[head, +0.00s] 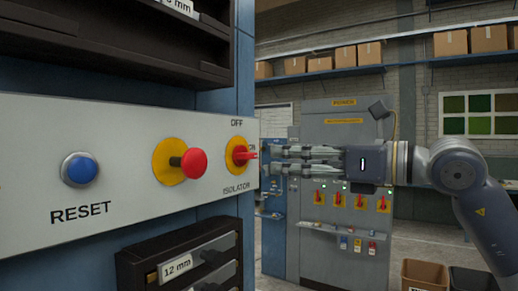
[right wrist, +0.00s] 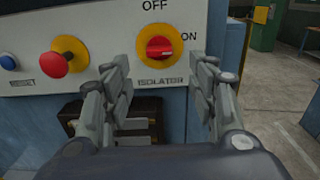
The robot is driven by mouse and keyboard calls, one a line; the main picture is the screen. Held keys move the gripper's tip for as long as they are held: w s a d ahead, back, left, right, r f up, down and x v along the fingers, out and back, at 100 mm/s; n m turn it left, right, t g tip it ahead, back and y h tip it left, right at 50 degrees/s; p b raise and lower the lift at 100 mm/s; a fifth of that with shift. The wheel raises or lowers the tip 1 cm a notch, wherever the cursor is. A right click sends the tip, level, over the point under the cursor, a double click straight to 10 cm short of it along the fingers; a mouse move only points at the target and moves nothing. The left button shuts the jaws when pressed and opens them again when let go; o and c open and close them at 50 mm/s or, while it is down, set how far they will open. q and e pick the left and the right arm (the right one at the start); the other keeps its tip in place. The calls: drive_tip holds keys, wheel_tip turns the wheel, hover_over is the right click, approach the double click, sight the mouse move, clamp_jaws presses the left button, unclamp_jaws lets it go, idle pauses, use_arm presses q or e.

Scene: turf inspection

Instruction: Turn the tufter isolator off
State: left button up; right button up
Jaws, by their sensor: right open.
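The isolator (head: 239,155) is a red handle on a yellow disc at the right end of a pale panel, with OFF above it and ON to its right. Its handle lies level, pointing towards ON. It also shows in the right wrist view (right wrist: 160,48), between and beyond the fingertips. My right gripper (head: 268,160) comes in from the right, open and level, its fingertips close to the handle. In the right wrist view my right gripper (right wrist: 164,68) has a wide empty gap; I cannot tell that it touches anything. My left gripper is not in view.
A red mushroom button (head: 192,163) on a yellow disc sits just left of the isolator, and a blue RESET button (head: 79,169) further left. A drawer marked 12 mm (head: 178,266) is below the panel. A grey cabinet (head: 345,240) with several red handles stands behind.

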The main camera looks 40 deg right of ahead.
sight(253, 156)
drive_tip(key=p+x, duration=0.1)
drive_tip(key=x, duration=0.1)
drive_tip(key=p+x, duration=0.4)
drive_tip(key=shift+w+a+r, duration=0.1)
drive_tip(key=shift+w+r, duration=0.1)
drive_tip(key=shift+r, duration=0.1)
drive_tip(key=shift+w+a+f+p, duration=0.2)
drive_tip(key=shift+w+a+p, duration=0.05)
drive_tip(key=shift+w+p, duration=0.35)
drive_tip(key=c, duration=1.1)
